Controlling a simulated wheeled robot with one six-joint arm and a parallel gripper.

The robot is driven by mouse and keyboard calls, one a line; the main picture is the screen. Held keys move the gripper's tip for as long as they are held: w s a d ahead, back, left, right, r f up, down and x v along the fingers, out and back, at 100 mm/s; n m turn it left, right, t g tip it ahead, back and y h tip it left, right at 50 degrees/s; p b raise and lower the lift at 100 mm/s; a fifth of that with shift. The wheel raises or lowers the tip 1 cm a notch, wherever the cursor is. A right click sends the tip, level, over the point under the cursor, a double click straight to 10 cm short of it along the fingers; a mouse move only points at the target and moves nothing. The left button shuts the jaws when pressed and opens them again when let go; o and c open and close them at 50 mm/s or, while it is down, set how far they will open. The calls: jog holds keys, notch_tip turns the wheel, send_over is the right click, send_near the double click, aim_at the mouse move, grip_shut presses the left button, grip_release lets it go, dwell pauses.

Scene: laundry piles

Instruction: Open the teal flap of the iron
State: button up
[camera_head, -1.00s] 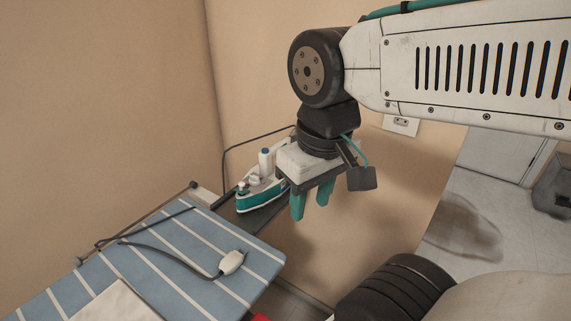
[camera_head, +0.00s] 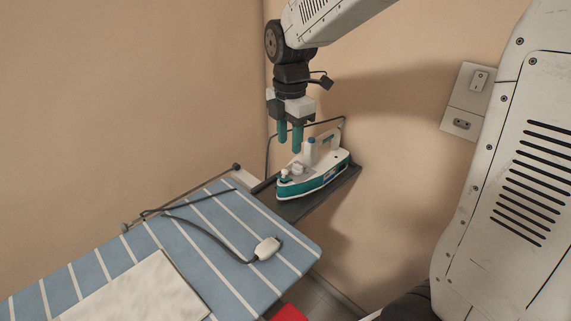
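The iron (camera_head: 314,182) is white with a teal base and sits on a dark rest at the far end of the ironing board. I cannot make out the teal flap at this size. My gripper (camera_head: 290,148) points down just above the iron, with its two teal fingers a little apart and nothing seen between them. The fingertips show close to the iron's top; I cannot tell whether they touch it.
The blue striped ironing board (camera_head: 225,237) holds a white folded cloth (camera_head: 137,293) and a dark cord with a white plug (camera_head: 266,249). A wall socket and switch (camera_head: 468,100) are at right. A red thing (camera_head: 289,313) shows below the board. Walls stand close behind the iron.

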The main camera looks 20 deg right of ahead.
aim_at(285, 174)
jog(key=shift+w+a+f+n, duration=0.15)
jog(key=shift+w+f+n, duration=0.55)
jog(key=shift+w+n, duration=0.15)
jog(key=shift+w+f, duration=0.15)
jog(key=shift+f, duration=0.2)
notch_tip(285, 174, down, 7)
jog(key=shift+c, duration=0.4)
grip_shut()
